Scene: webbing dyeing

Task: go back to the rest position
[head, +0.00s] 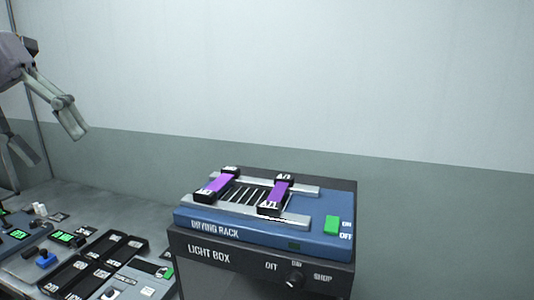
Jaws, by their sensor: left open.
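My left gripper (50,146) is at the left edge of the head view, in front of the wall and above the bench. Its two grey fingers are spread wide apart with nothing between them. Part of its body is cut off by the frame edge. It is well to the left of the blue drying rack (262,236) and touches nothing that I can see. My right gripper is out of view.
Two purple strips with black ends, one left (215,185) and one right (277,193), lie across the drying rack. The rack sits on a dark light box (235,262). Black trays (92,263) and control panels stand on the bench at lower left. Space right of the rack is clear.

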